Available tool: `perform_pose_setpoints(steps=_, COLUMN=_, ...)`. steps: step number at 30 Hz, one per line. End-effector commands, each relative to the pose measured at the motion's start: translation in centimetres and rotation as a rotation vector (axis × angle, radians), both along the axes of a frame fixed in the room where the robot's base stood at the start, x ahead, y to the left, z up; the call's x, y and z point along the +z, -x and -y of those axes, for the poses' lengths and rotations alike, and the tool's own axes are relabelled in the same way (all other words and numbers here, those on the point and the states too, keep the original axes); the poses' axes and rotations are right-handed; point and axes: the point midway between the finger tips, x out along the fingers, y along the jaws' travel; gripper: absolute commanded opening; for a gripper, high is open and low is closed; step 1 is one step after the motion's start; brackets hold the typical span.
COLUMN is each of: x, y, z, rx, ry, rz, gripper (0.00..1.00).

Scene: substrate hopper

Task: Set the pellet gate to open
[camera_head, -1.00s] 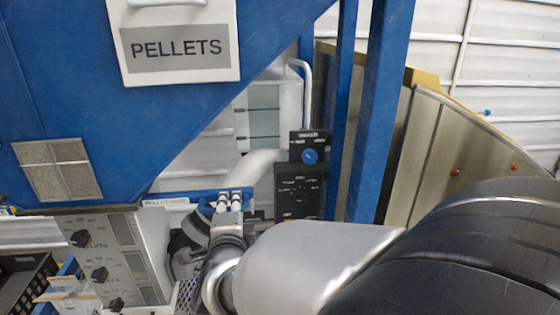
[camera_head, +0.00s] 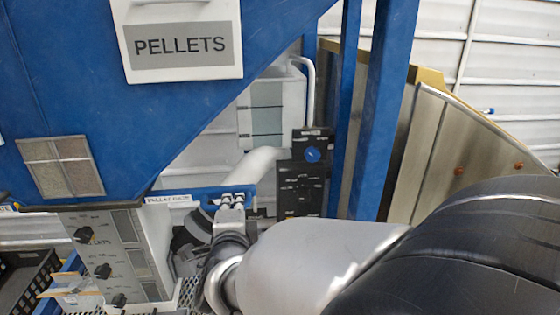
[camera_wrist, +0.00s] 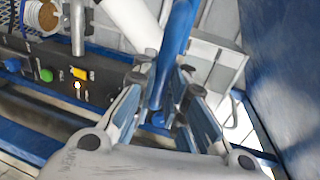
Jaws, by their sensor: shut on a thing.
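The pellet gate is a blue bar with a white label (camera_head: 168,199) below the large blue hopper (camera_head: 180,110) in the head view. My gripper (camera_head: 232,197) is at the right part of this bar, with its fingertips pointing up and away. In the wrist view, a blue handle (camera_wrist: 178,40) runs down between the fingers of my gripper (camera_wrist: 165,80). The gripper is shut on this handle.
A dark control box with a blue knob (camera_head: 313,155) stands right of my gripper. A panel with several black knobs (camera_head: 103,271) is at lower left. Blue posts (camera_head: 384,120) and a metal-sided machine (camera_head: 455,150) are at right. A pale pipe (camera_head: 258,163) passes behind.

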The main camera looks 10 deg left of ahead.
Motion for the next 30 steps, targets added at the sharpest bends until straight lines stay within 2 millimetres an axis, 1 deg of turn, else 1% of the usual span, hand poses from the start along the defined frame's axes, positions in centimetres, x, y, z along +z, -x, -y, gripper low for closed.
perform_pose_setpoints(steps=2, x=-0.2, y=-0.1, z=0.3, rx=-0.002, ry=-0.002, rz=-0.003, gripper=0.0)
perform_pose_setpoints(steps=5, x=-0.4, y=-0.4, z=1.5, rx=-0.005, ry=-0.006, rz=-0.001, gripper=0.0)
perform_pose_setpoints(steps=10, x=-0.6, y=-1.2, z=4.6, rx=-0.007, ry=-0.007, rz=0.0, gripper=0.0)
perform_pose_setpoints(steps=15, x=-0.5, y=-1.6, z=6.7, rx=-0.005, ry=-0.006, rz=-0.002, gripper=0.0)
perform_pose_setpoints(steps=20, x=-0.3, y=-1.7, z=7.4, rx=-0.004, ry=-0.003, rz=-0.006, gripper=0.0)
perform_pose_setpoints(steps=28, x=-0.2, y=-1.7, z=7.4, rx=-0.005, ry=-0.003, rz=-0.007, gripper=0.0)
perform_pose_setpoints(steps=29, x=-0.2, y=-1.7, z=7.4, rx=-0.005, ry=-0.003, rz=-0.007, gripper=0.14)
perform_pose_setpoints(steps=30, x=-0.2, y=-1.7, z=7.4, rx=-0.005, ry=-0.003, rz=-0.007, gripper=0.17)
